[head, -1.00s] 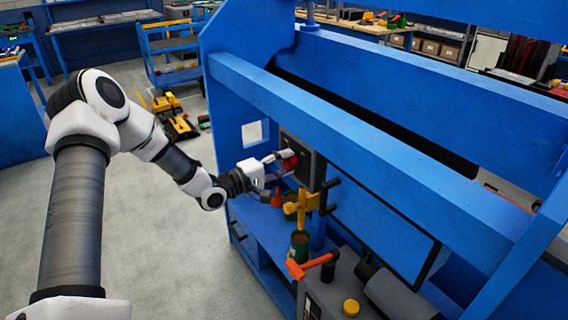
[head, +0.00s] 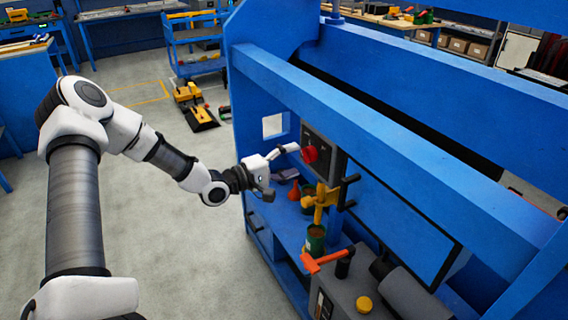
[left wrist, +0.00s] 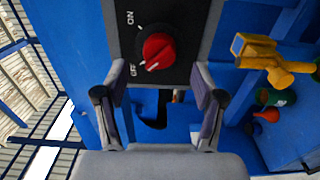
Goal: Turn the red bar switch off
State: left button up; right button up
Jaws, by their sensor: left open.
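The red bar switch (head: 310,154) sits on a dark panel (head: 325,148) on the blue machine. In the left wrist view the round red knob (left wrist: 158,51) has a raised bar, and a white mark at its lower left lies near the OFF label (left wrist: 133,70). The ON label (left wrist: 130,17) is above that. My left gripper (head: 286,150) is just left of the switch in the head view. In the left wrist view its two fingers (left wrist: 160,82) are spread and empty, apart from the knob, which is beyond the fingertips. My right gripper is not in view.
A yellow clamp-like part (head: 320,200) and a black handle (head: 348,190) stick out right of and below the panel. A green can (head: 315,240) and an orange-handled tool (head: 325,262) are lower down. A long blue beam (head: 400,150) crosses above.

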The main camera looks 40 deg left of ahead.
pick_arm(q)
jog(key=v, duration=0.3)
jog(key=shift+s, duration=0.15)
dwell(0.4)
jog(key=shift+f, duration=0.1)
